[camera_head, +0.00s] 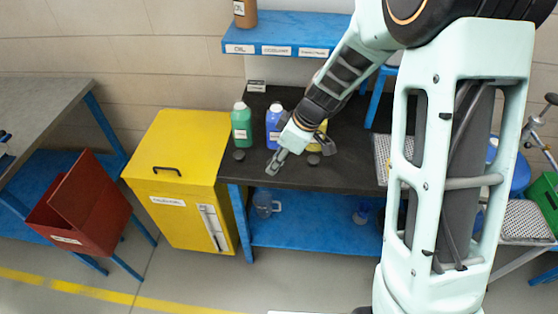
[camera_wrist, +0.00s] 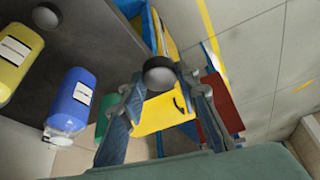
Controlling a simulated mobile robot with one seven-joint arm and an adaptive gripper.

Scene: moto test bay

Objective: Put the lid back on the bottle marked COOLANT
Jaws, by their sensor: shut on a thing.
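My gripper (camera_head: 273,168) is shut on a dark round lid (camera_wrist: 160,73) and holds it over the front edge area of the dark bench. A blue bottle (camera_head: 273,128) stands just behind the gripper; it also shows in the wrist view (camera_wrist: 75,98), with a pale neck and no lid. A green bottle (camera_head: 241,127) with a pale top stands left of it. A yellow bottle (camera_wrist: 14,58) stands to the other side, mostly hidden by my arm in the head view. The bottle labels are too small to read, so I cannot tell which says COOLANT.
One dark lid (camera_head: 239,155) lies before the green bottle, another (camera_head: 313,160) right of my gripper. The dark bench top (camera_head: 345,178) is clear to the right. A yellow cabinet (camera_head: 178,150) adjoins at left; a blue shelf (camera_head: 290,30) hangs above.

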